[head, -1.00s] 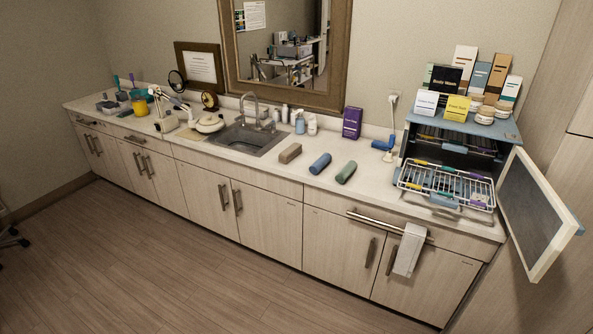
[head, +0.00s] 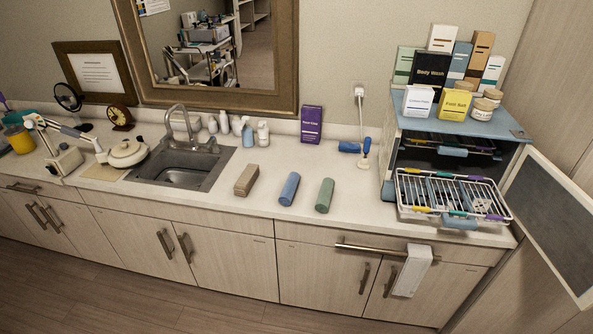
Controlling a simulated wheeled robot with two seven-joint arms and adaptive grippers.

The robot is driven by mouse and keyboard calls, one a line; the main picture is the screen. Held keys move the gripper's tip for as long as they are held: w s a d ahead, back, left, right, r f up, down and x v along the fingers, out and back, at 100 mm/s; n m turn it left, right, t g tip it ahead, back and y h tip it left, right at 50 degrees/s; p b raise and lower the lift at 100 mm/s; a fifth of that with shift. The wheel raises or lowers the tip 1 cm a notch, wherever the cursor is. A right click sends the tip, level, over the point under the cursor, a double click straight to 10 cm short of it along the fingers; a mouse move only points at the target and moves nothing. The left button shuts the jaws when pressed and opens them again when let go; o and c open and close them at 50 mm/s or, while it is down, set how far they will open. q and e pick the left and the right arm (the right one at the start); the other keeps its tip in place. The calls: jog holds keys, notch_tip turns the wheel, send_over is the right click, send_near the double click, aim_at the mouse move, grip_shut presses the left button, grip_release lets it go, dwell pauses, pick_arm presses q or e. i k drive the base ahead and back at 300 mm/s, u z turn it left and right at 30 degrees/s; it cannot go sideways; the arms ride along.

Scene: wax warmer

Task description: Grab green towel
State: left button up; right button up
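The green towel (head: 325,195) is a rolled cylinder lying on the white countertop, right of the sink, with its near end close to the counter's front edge. The three rolls lie apart from one another. Neither of my grippers shows in the head view.
Right of the towels stands a blue cabinet (head: 465,126) with its door (head: 552,228) open and a wire rack (head: 452,196) pulled out. A purple box (head: 311,124) stands behind. The sink (head: 180,168) is left. A white towel (head: 412,270) hangs below on a bar handle.

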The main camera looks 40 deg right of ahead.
aim_at(322, 203)
jog(key=i, duration=1.85)
jog(key=z, duration=1.65)
